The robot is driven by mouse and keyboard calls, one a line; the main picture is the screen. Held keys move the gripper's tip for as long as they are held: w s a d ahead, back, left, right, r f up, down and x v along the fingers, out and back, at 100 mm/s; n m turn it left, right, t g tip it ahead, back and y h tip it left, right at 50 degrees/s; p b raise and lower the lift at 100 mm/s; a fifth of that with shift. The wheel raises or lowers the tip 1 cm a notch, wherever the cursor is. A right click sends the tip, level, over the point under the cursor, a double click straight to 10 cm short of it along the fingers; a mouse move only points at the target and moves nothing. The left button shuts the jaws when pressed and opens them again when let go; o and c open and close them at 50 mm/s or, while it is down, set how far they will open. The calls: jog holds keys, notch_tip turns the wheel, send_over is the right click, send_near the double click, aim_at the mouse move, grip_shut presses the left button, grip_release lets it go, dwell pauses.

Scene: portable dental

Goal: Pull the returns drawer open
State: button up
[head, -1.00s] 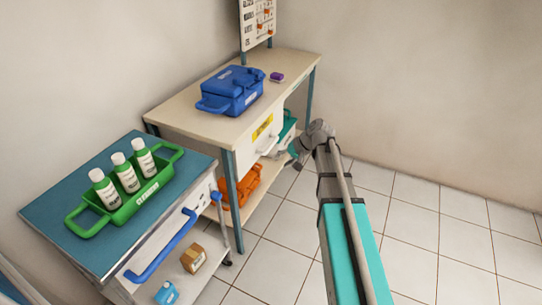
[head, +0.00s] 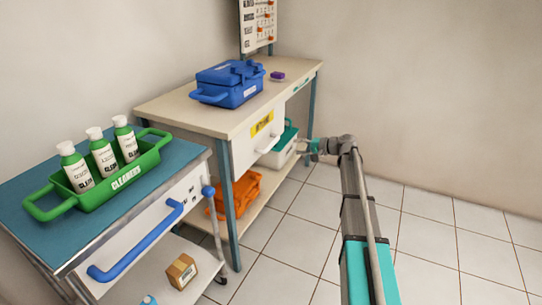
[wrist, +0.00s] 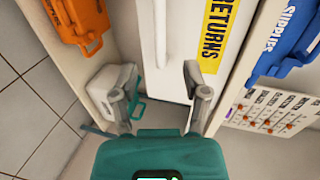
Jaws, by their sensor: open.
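The returns drawer (head: 252,146) is a white front under the cream tabletop, with a yellow label and a white bar handle (head: 268,144). It looks shut. In the wrist view the drawer front (wrist: 178,75) carries the label "RETURNS" (wrist: 215,36), and the white handle (wrist: 160,30) stands upright at the top of the picture. My gripper (head: 310,146) is to the right of the handle in the head view. In the wrist view my gripper (wrist: 160,98) is open and empty, its fingers spread in front of the drawer front, with the handle beyond the fingertips and untouched.
A blue case (head: 229,85) and a small purple item (head: 278,75) stand on the tabletop. A white and teal case (head: 283,150) and an orange crate (head: 238,192) are on the lower shelf. A cart (head: 130,225) with a green bottle caddy is at left. The floor at right is clear.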

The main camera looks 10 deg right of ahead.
aim_at(274, 144)
jog(key=shift+w+d+f+m+t+b, duration=0.2)
jog(key=shift+w+d+f+b, duration=0.1)
jog(key=shift+w+d, duration=0.15)
jog(key=shift+w+d+f+m+t+b, duration=0.1)
jog(key=shift+w+d+f+t+b, duration=0.1)
jog(key=shift+w+d+b, duration=0.15)
jog(key=b+x, duration=0.2)
jog(key=x, duration=1.1)
jog(key=shift+w+a+r+b, duration=0.1)
jog(key=shift+a+b, duration=0.2)
grip_shut()
jog(key=shift+a, duration=0.2)
